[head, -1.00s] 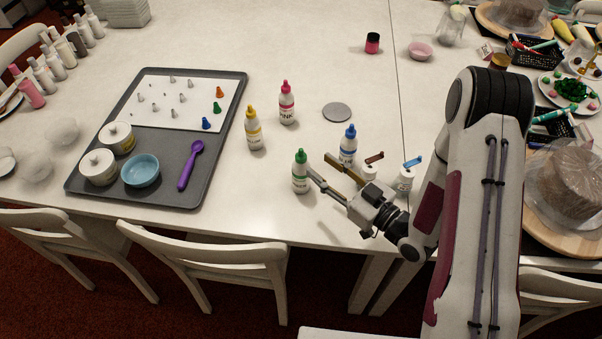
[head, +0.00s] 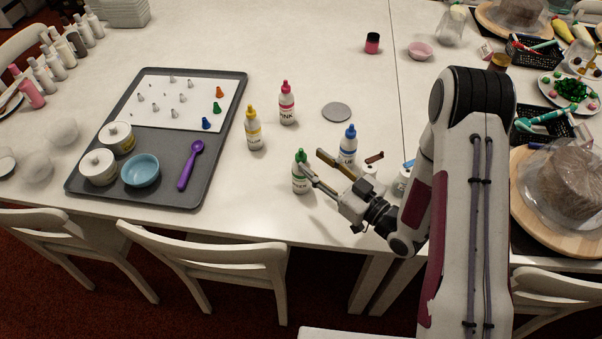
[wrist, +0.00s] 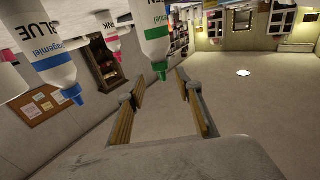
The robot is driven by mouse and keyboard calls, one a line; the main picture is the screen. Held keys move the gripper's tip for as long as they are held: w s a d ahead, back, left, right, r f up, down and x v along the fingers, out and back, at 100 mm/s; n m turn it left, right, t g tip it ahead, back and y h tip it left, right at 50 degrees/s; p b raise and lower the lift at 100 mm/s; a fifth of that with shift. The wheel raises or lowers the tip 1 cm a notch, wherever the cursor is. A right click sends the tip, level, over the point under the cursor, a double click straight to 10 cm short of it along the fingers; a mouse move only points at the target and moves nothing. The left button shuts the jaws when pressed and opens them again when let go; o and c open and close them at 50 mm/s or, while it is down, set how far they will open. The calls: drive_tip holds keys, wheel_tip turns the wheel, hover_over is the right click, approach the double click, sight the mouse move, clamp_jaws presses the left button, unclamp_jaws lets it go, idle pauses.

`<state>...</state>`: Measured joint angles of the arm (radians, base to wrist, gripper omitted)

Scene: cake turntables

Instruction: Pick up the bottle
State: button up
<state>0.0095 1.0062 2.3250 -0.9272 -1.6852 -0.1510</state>
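My gripper (head: 311,158) is open, its two fingers pointing up-left just right of the green-capped bottle (head: 299,178). One finger overlaps that bottle in the head view. In the wrist view, which is upside down, the green-capped bottle (wrist: 154,36) lies ahead, its nozzle between the fingertips (wrist: 160,77). I cannot tell if they touch. The blue-capped bottle (head: 348,146) stands just right of the fingers; it also shows in the wrist view (wrist: 48,62). The pink-capped bottle (head: 287,107) and yellow-capped bottle (head: 253,133) stand upright farther back and left.
A grey tray (head: 222,112) with a blue bowl, jars, a purple spoon and piping tips is at left. A grey disc (head: 336,112) lies behind the bottles. Small white containers are beside my arm.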

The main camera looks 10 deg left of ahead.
sight(304, 156)
drive_tip(key=shift+w+a, duration=0.1)
idle(0.3)
drive_tip(key=shift+x, duration=2.5)
drive_tip(key=shift+f, duration=0.1)
clamp_jaws()
